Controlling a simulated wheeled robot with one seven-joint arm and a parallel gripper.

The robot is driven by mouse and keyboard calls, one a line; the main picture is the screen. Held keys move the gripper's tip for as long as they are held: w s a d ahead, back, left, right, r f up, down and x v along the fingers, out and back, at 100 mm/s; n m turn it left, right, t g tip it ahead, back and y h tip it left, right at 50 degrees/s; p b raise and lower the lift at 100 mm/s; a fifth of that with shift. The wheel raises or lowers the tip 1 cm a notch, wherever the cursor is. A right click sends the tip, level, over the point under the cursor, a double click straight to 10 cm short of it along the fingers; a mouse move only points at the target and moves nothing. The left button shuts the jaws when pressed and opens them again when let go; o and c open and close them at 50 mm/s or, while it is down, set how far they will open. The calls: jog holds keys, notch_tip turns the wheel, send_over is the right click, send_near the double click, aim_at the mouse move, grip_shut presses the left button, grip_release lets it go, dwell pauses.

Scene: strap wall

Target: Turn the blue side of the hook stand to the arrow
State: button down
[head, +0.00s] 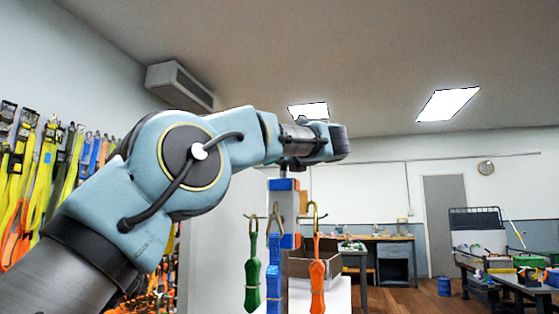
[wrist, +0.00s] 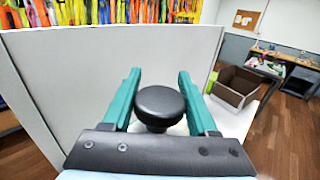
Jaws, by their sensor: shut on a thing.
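The hook stand (head: 285,205) is a pale upright post with a blue band (head: 282,184) near its top on the side facing the head camera. Brass hooks carry a green strap (head: 252,285), a blue strap (head: 274,283) and an orange strap (head: 317,285). My gripper (head: 290,162) is over the stand's top. In the wrist view, its teal fingers (wrist: 159,76) are either side of a round black knob (wrist: 158,101), shut on it. I cannot see the arrow in either view.
An open cardboard box (head: 315,268) is behind and right of the stand; it also shows in the wrist view (wrist: 236,86). A pale partition (wrist: 75,75) stands close beyond my fingers. Many coloured straps (head: 40,180) hang at the left. A workbench (head: 385,240) is farther back.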

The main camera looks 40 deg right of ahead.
jog(key=shift+w, duration=0.1)
dwell(0.3)
jog(key=shift+c, duration=0.9)
grip_release()
jog(key=b+v, duration=0.3)
jog(key=v, duration=0.8)
